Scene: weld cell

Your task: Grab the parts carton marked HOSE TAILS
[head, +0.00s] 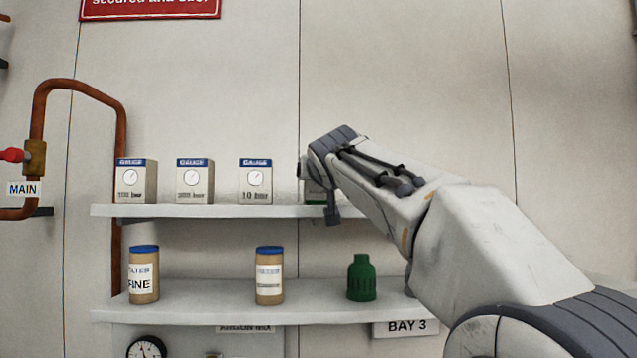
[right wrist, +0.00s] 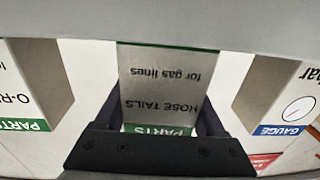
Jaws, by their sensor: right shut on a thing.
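The HOSE TAILS parts carton (right wrist: 160,83) is grey with a green PARTS band and shows upside down in the right wrist view. My right gripper (right wrist: 155,118) is shut on it, with one dark finger along each side. In the head view the carton (head: 314,190) is mostly hidden behind my right gripper (head: 322,190), at the upper shelf. I cannot tell whether the carton touches the shelf. My left gripper is not in view.
An O-ring parts carton (right wrist: 30,90) and a gauge carton (right wrist: 283,95) flank it with gaps. Several gauge cartons, one here (head: 256,185), line the upper shelf (head: 220,211). Filter canisters (head: 269,277) and a green bottle (head: 361,280) stand on the lower shelf (head: 210,311).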

